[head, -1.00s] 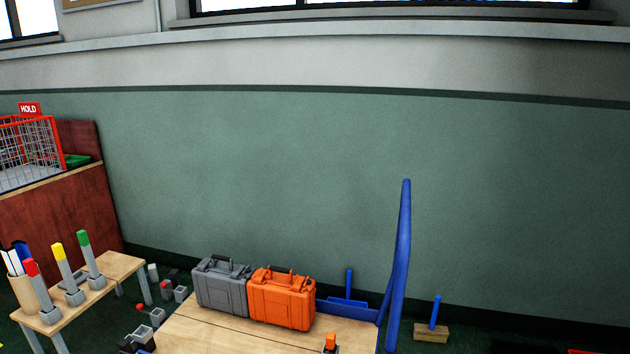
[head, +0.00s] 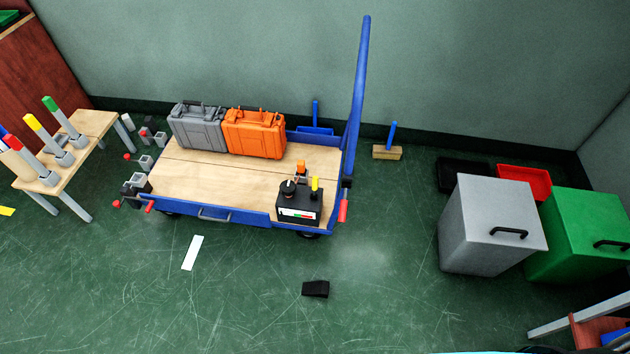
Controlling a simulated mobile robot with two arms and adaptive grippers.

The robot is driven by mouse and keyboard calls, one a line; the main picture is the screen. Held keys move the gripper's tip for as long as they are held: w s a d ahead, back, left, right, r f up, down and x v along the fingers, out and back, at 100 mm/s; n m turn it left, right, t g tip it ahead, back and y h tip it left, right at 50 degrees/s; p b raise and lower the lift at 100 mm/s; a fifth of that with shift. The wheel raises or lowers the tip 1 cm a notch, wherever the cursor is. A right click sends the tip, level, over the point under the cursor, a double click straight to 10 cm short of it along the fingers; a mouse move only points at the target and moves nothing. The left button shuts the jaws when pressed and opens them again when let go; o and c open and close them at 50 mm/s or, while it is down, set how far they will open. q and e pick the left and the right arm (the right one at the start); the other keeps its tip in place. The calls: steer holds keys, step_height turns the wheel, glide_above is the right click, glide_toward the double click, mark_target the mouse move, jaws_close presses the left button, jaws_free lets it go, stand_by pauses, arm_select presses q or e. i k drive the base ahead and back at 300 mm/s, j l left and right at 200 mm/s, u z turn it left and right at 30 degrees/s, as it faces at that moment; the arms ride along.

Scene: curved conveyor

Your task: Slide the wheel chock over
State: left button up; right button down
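A small black wedge, which looks like the wheel chock (head: 316,289), lies on the green floor in the head view, below and apart from the cart. The blue cart (head: 245,214) with a wooden deck stands above it; a dark wheel (head: 307,235) shows under its near right corner. A wooden block with a blue upright handle (head: 388,149) stands on the floor right of the cart, near the wall. Neither of my grippers shows in the head view.
A grey case (head: 196,127), an orange case (head: 254,133) and a black device (head: 299,206) sit on the cart. A grey bin (head: 490,228) and a green bin (head: 585,238) stand at right. A small wooden table (head: 92,123) stands at left. Floor around the wedge is clear.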

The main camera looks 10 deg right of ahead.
mark_target(320, 289)
steer(key=k+l, duration=0.15)
steer(key=k, duration=0.25)
steer(key=k+l, duration=0.2)
steer(key=k, duration=0.2)
